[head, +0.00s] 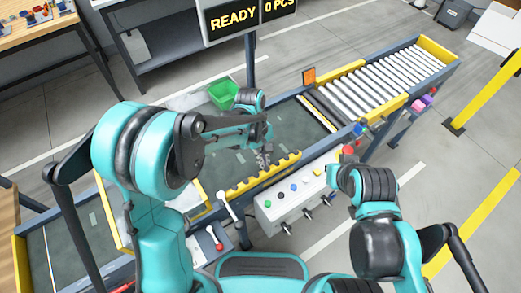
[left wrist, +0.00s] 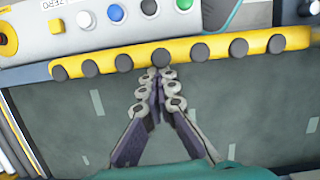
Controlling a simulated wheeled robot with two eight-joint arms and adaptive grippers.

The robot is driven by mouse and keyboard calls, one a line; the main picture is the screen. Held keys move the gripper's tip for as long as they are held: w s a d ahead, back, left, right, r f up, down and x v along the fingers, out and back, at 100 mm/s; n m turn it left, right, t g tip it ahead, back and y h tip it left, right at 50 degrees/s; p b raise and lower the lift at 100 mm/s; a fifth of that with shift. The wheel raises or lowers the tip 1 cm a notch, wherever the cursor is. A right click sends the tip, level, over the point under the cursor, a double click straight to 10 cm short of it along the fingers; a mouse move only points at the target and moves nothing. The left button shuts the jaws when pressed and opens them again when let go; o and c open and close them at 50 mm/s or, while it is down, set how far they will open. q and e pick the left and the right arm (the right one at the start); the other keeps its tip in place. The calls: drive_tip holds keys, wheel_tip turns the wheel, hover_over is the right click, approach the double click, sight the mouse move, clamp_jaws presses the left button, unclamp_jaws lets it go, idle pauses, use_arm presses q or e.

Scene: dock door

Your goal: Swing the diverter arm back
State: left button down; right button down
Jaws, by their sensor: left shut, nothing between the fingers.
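The diverter arm appears to be the yellow bar with a row of rounded rollers (head: 262,177), lying along the near side of the dark conveyor belt (head: 232,168). In the left wrist view the yellow bar (left wrist: 198,53) crosses the upper part of the picture, its dark rollers facing my fingers. My left gripper (head: 264,158) is shut and empty over the belt, on the far side of the bar. In the left wrist view its fingertips (left wrist: 162,74) meet right at the bar's edge by a middle roller; I cannot tell whether they touch. My right gripper is not visible.
A grey control box (head: 290,198) with coloured buttons stands just in front of the bar. A white lever (head: 229,207) is to its left. A green bin (head: 222,93) sits behind the belt. Metal rollers (head: 385,80) continue to the upper right. A READY sign (head: 235,20) hangs above.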

use_arm(q)
drive_tip(key=v, duration=1.1)
drive_tip(key=shift+f, duration=0.1)
